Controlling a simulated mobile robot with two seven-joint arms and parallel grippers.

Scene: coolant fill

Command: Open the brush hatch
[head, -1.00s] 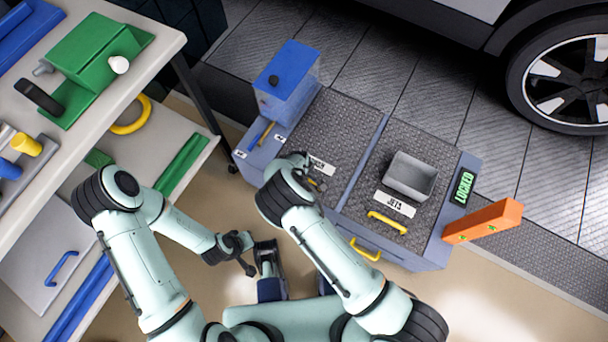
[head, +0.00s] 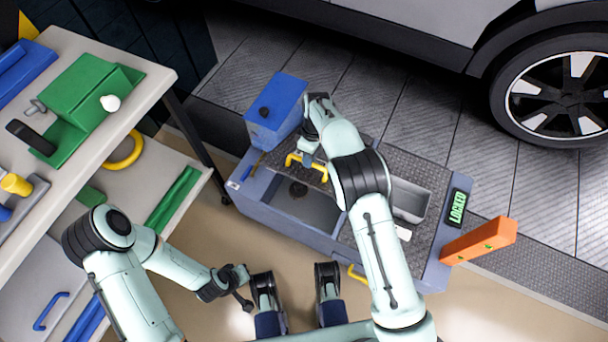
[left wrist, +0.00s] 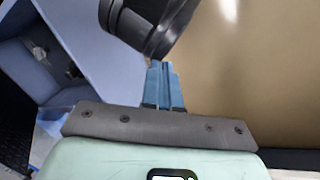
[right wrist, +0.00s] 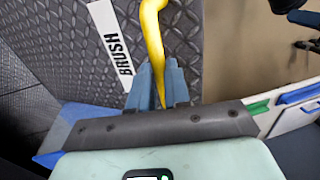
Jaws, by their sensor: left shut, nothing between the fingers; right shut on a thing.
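The brush hatch is a dark tread-plate lid that stands raised and tilted over the left bay of the blue-grey cabinet (head: 270,215). In the right wrist view the lid (right wrist: 60,50) carries a white BRUSH label (right wrist: 117,45) and a yellow handle (right wrist: 152,35). My right gripper (right wrist: 158,85) is shut on that handle, which also shows in the head view (head: 318,173). The bay (head: 315,212) below is exposed, with a dark round part (head: 298,189) inside. My left gripper (left wrist: 163,80) is shut and empty, low in front of the cabinet.
A LOCKED sign (head: 457,207) and an orange block (head: 480,241) are at the right. A blue tank (head: 275,112) stands at the back left. A workbench (head: 150,82) is left.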

